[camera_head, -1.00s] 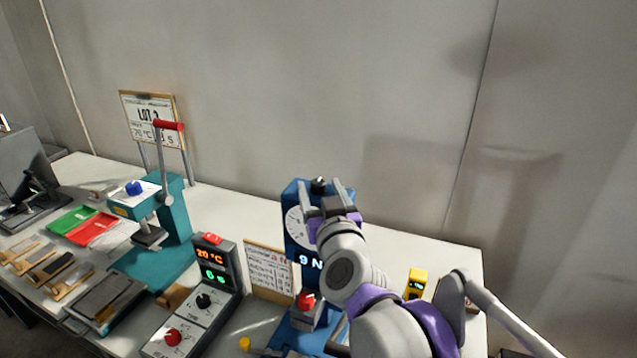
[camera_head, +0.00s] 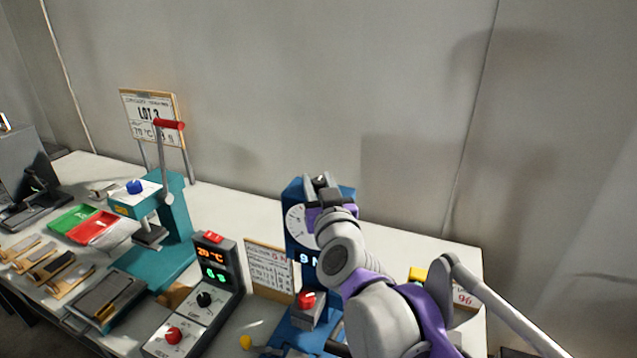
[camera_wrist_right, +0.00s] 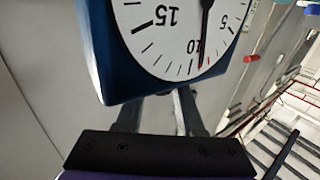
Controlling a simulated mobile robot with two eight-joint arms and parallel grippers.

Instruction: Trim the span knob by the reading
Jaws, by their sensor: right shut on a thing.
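The blue force gauge (camera_head: 292,190) stands upright with a white round dial (camera_head: 296,226) and a lit display (camera_head: 309,260) that shows a 9 and an N, partly covered by my arm. In the right wrist view the dial (camera_wrist_right: 180,45) fills the top, with 15, 10 and 5 readable and its pointer close to 10. My right gripper (camera_head: 319,182) is at the top of the gauge, shut on the dark span knob (camera_head: 321,179). In the wrist view the gauge body hides the knob and the fingertips. My left gripper is not in view.
A red button (camera_head: 306,299) sits at the gauge's foot. A printed card (camera_head: 268,268) and a controller with lit digits (camera_head: 211,255) stand to its left. A teal press (camera_head: 175,225), red and green trays (camera_head: 93,229) are farther left. A yellow device (camera_head: 418,274) is behind my arm.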

